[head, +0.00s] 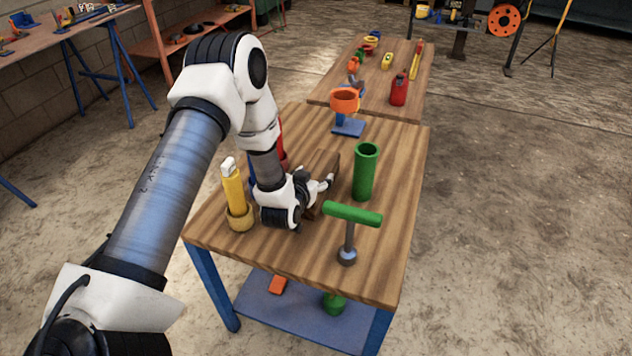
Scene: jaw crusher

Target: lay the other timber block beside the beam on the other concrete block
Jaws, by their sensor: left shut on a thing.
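My left gripper (326,182) is low over the near wooden table, its fingers shut at a brown wooden piece (321,163) that looks like a timber block. My wrist and fingers hide part of this piece, so I cannot tell whether it touches the tabletop. I see no concrete block and no beam that I can make out in the head view. My right gripper is not in view.
A farther table (425,85) holds small items. Concrete floor at right is clear.

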